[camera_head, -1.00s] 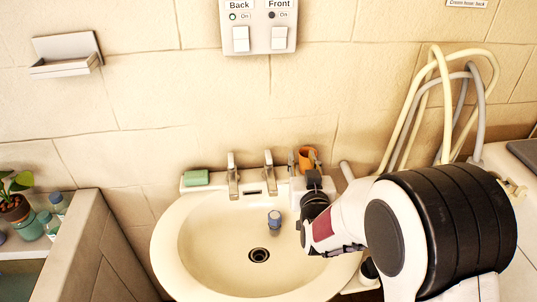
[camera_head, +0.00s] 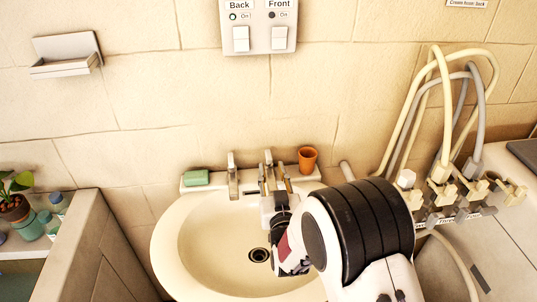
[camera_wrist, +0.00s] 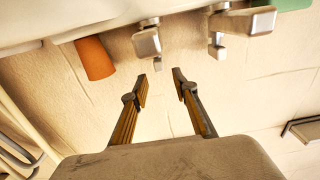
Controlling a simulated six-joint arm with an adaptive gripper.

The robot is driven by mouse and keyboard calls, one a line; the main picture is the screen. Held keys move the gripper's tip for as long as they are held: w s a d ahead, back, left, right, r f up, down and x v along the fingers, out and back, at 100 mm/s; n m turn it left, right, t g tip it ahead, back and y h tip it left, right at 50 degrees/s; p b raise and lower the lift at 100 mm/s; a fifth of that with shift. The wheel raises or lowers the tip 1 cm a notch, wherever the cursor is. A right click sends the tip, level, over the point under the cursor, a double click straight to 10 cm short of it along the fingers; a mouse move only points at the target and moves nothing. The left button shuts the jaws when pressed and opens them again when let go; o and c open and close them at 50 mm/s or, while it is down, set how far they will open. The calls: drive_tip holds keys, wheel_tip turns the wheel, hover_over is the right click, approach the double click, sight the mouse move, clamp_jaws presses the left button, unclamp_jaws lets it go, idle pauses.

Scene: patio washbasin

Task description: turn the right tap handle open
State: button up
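The right tap (camera_head: 268,156) is a metal tap on the back ledge of the washbasin (camera_head: 165,245). Its lower part is hidden behind my gripper (camera_head: 274,180) in the head view. In the wrist view the right tap (camera_wrist: 147,42) shows beside the orange cup, just beyond the fingertips and nearer the left finger. My gripper (camera_wrist: 164,78) is open, with nothing between its fingers; I see no clear contact with the tap. The left tap (camera_head: 233,172) stands to the left and also shows in the wrist view (camera_wrist: 243,22).
An orange cup (camera_head: 307,160) stands right of the right tap. Green soap (camera_head: 196,177) lies on the ledge's left end. A switch panel (camera_head: 258,25) is on the wall above. Hoses (camera_head: 447,110) hang at the right. The wall between taps and switches is clear.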

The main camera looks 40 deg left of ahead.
sight(270, 160)
drive_tip(key=shift+w+a, duration=0.1)
drive_tip(key=shift+x, duration=3.75)
clamp_jaws()
